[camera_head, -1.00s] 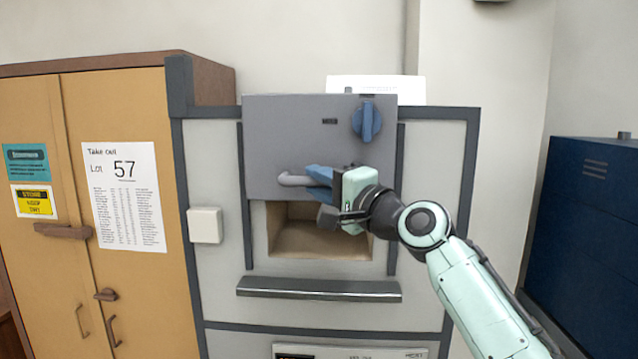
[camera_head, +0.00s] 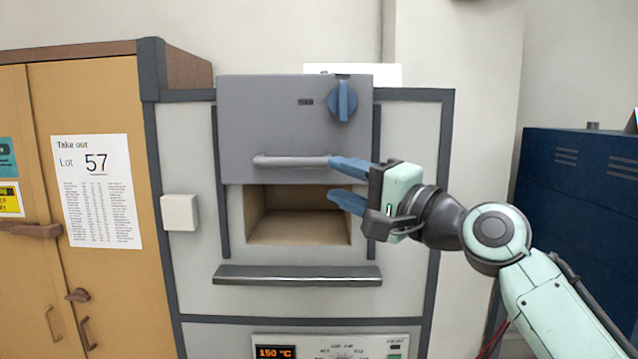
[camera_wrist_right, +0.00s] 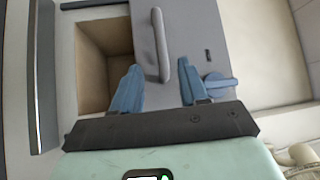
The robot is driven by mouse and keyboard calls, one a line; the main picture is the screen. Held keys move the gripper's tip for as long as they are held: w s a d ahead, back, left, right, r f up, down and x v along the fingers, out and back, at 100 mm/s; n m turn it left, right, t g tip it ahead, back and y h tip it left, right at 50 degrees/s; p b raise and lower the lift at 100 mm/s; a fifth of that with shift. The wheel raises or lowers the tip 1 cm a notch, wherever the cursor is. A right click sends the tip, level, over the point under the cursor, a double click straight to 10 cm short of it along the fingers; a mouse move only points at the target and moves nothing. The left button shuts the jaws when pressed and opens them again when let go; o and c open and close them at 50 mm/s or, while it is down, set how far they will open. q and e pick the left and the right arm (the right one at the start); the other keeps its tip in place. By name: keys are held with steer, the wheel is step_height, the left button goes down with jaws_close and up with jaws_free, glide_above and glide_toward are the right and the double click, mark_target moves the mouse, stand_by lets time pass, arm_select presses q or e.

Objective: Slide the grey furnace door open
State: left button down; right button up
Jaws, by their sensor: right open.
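The grey furnace door (camera_head: 265,120) is raised, with the furnace chamber (camera_head: 300,222) open below it. Its horizontal handle (camera_head: 290,161) is near the door's lower edge. A blue knob (camera_head: 342,101) sits at the door's upper right. My right gripper (camera_head: 347,182) is open at the right end of the handle, its blue fingertips pointing left. In the right wrist view, the handle (camera_wrist_right: 160,45) lies between the open fingers (camera_wrist_right: 158,80), ahead of and partly between their tips, not gripped. My left gripper is not in view.
A ledge (camera_head: 297,276) juts out below the chamber. A control panel (camera_head: 330,345) reading 150 °C is underneath. A tan cabinet (camera_head: 110,280) stands left and a dark blue cabinet (camera_head: 580,190) right. A white box (camera_head: 180,212) is on the furnace's left side.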

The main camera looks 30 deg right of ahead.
steer(key=shift+v, duration=1.2)
